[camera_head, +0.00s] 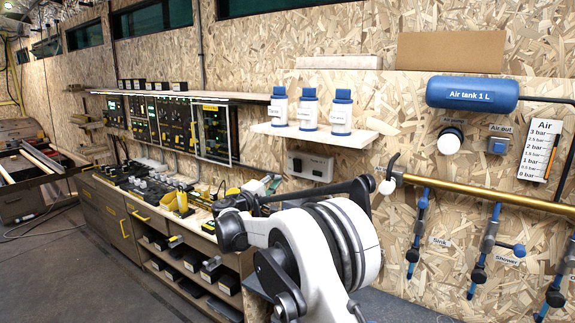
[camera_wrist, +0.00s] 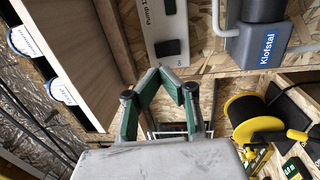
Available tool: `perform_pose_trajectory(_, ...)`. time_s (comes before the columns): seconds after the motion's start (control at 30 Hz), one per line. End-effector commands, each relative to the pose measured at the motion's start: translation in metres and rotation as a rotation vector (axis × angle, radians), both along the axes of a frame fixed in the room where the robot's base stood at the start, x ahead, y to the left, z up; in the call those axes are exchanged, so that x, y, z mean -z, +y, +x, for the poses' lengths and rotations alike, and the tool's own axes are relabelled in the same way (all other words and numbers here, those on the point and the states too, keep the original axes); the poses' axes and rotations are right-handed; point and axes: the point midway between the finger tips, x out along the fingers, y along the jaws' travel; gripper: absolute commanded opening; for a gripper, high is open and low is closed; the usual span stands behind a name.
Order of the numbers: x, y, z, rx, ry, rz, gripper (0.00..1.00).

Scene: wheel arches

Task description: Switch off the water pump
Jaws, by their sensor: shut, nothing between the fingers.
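The pump switch panel (camera_wrist: 158,30) is a light plate marked "Pump 1" in the wrist view, turned sideways there. It carries a black switch (camera_wrist: 167,47) and another black part at the top edge. My gripper (camera_wrist: 172,76) has green-padded fingers with the tips brought together, empty, just below the black switch in the picture. I cannot tell if the tips touch the panel. In the head view, a small light panel (camera_head: 310,166) with dark switches is on the wall under the bottle shelf. The fingers cannot be made out there behind my arm.
A grey device marked "Klofstal" (camera_wrist: 262,38) with pipes is right of the panel in the wrist view. A yellow reel (camera_wrist: 252,115) sits below it. In the head view, a white shelf (camera_head: 350,135) holds bottles above the panel, and a brass pipe (camera_head: 480,192) runs right.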

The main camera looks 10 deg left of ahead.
Motion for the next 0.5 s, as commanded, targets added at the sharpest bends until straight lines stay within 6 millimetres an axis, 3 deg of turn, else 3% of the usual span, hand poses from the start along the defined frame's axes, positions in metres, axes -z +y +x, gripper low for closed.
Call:
perform_pose_trajectory(0.2,0.0056,0.0144,0.0013,-0.009,-0.020,-0.027,0.00)
perform_pose_trajectory(0.5,0.0059,0.0147,0.0013,-0.009,-0.020,-0.027,0.00)
